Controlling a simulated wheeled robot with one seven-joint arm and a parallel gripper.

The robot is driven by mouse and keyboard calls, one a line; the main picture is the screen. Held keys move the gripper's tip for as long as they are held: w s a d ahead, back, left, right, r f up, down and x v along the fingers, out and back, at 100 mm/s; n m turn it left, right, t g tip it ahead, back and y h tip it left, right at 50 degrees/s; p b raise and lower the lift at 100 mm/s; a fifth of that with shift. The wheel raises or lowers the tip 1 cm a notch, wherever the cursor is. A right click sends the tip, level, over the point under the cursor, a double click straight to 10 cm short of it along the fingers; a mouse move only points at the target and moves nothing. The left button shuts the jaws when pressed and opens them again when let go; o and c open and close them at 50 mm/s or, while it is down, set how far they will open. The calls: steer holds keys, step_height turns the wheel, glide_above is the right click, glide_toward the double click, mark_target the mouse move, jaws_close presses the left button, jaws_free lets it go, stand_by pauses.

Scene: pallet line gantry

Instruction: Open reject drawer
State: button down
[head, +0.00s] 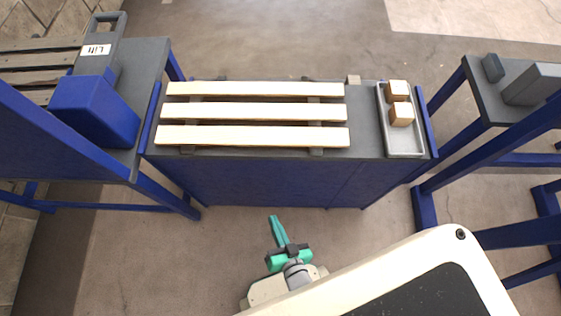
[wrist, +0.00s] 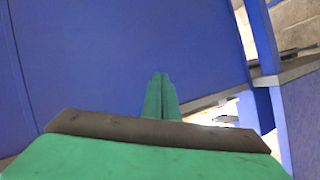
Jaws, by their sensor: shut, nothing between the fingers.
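The blue front (head: 265,182) of the middle bench lies under its dark grey top. A thin seam near its right end may be a drawer edge, but I cannot make out a handle or a clear drawer. The blue panel also fills much of the wrist view (wrist: 120,60), with a seam at its far left. My green gripper (head: 274,218) is shut and empty, in front of the blue front and apart from it in the head view. Its closed fingers (wrist: 160,78) point at blue panelling in the wrist view; I cannot tell the gap.
A slatted wooden pallet (head: 255,111) and a grey tray (head: 405,140) with two wooden blocks (head: 402,114) sit on the bench. A left bench carries a blue box (head: 95,108) and a "Lift" label (head: 96,50). A blue-legged table (head: 485,95) stands right. Floor before the bench is clear.

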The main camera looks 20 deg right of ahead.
steer(key=w+d+f+m+g+h, duration=0.1)
steer(key=w+d+f+m, duration=0.3)
steer(key=w+f, duration=0.6)
steer(key=w+d+f+m+g+h, duration=0.1)
steer(key=w+d+f+m+g, duration=0.1)
steer(key=w+d+f+m, duration=0.3)
steer(key=w+d+f+m+g+h, duration=0.1)
steer(key=w+d+f+m, duration=0.4)
steer(key=w+f, duration=1.1)
steer(key=shift+w+f+m+g+h, duration=0.35)
steer(key=shift+f+m+h, duration=0.1)
steer(key=shift+m, duration=1.45)
steer(key=shift+d, duration=0.1)
